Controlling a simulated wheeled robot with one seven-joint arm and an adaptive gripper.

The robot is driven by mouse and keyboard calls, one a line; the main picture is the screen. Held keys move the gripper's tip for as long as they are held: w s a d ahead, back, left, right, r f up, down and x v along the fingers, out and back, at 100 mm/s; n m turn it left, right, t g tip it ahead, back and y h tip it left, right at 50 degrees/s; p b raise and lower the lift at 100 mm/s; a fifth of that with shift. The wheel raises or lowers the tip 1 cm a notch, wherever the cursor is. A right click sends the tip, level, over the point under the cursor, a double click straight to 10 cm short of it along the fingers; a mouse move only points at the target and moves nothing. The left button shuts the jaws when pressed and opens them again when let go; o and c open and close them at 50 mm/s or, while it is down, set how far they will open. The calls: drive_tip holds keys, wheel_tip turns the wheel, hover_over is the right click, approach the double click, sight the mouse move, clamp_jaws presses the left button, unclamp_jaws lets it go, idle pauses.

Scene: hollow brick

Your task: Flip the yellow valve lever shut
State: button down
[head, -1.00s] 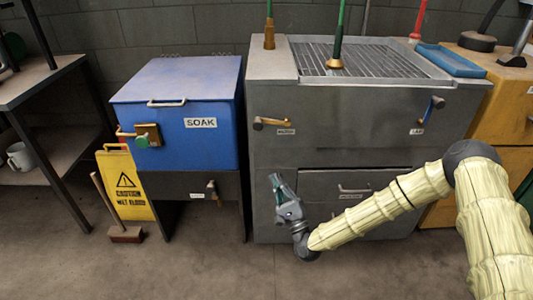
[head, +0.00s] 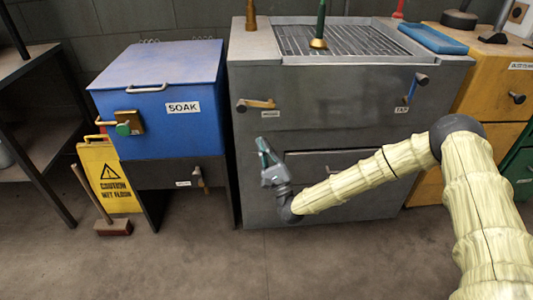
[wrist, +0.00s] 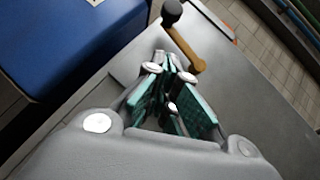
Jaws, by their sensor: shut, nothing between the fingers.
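The yellow valve lever (head: 259,103) is on the upper left of the grey cabinet's front. It lies roughly level, with a dark knob at its left end. In the wrist view the lever (wrist: 185,45) appears as an ochre bar just beyond my fingertips, with its dark knob at the top. My gripper (head: 262,145) is below the lever in the head view, pointing up. In the wrist view my gripper (wrist: 167,62) has its teal fingers closed together and empty. The fingers look close to the lever but apart from it; the exact gap is hard to tell.
The grey cabinet (head: 340,125) also bears a blue lever (head: 413,88) at right and a drawer handle (head: 340,169) below. A blue SOAK box (head: 165,95) stands left, with a yellow floor sign (head: 108,180) and brush (head: 113,228). Floor in front is clear.

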drive_tip(key=w+a+r, duration=0.1)
drive_tip(key=r, duration=0.1)
drive_tip(key=w+a+r, duration=0.1)
drive_tip(key=r, duration=0.1)
drive_tip(key=w+a+r+b, duration=0.1)
drive_tip(key=r, duration=0.1)
drive_tip(key=shift+w+a+r, duration=0.35)
drive_tip(key=shift+r, duration=0.05)
drive_tip(key=shift+a+f+m+b, duration=0.15)
drive_tip(key=shift+m+b, duration=0.15)
drive_tip(key=shift+b, duration=0.2)
drive_tip(key=shift+r+m+t+h+b, duration=0.2)
drive_tip(key=shift+m+t+h+b, duration=0.1)
drive_tip(key=shift+m+t+h, duration=0.15)
